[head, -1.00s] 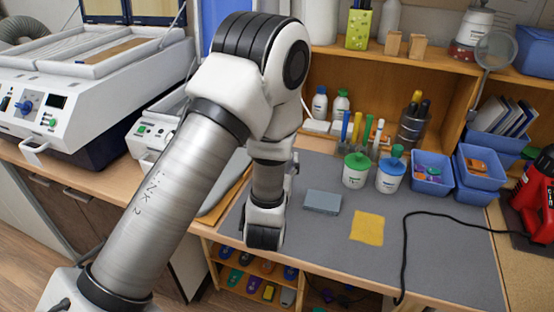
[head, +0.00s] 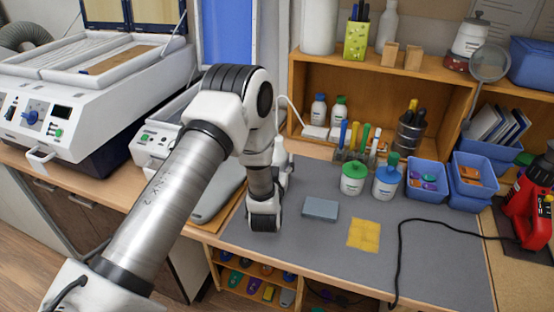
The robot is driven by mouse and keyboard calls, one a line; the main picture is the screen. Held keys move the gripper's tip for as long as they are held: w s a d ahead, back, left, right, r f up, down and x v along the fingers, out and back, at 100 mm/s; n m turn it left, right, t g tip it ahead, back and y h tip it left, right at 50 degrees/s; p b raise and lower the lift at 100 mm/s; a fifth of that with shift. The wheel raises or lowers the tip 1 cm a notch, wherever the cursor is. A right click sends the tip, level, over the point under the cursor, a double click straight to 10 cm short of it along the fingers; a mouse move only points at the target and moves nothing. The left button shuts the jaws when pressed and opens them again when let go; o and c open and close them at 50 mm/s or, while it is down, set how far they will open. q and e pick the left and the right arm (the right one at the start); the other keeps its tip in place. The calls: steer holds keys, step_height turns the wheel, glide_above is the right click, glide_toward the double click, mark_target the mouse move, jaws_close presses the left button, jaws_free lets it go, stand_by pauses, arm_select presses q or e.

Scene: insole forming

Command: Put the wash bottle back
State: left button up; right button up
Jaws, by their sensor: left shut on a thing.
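The wash bottle (head: 280,154) is white, with a thin curved spout that rises above it and bends to the left. It stands out just to the right of my left forearm, over the back left part of the grey mat (head: 300,258). My left gripper (head: 284,173) is shut on the bottle. My own wrist and arm hide most of the gripper and part of the bottle, so I cannot tell whether its base touches the mat. My right gripper is out of view.
A green-lidded jar (head: 353,178) and a blue-lidded jar (head: 387,182) stand right of the bottle. A pen rack (head: 350,155) and the wooden shelf (head: 448,85) are behind. A grey block (head: 320,209), yellow cloth (head: 364,234) and black cable (head: 399,262) lie on the mat.

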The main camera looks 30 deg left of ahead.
arm_select(q)
steer(key=o, duration=1.6)
steer(key=shift+f, duration=0.1)
steer(key=b+v, duration=0.3)
steer(key=v, duration=0.9)
steer(key=shift+b, duration=0.4)
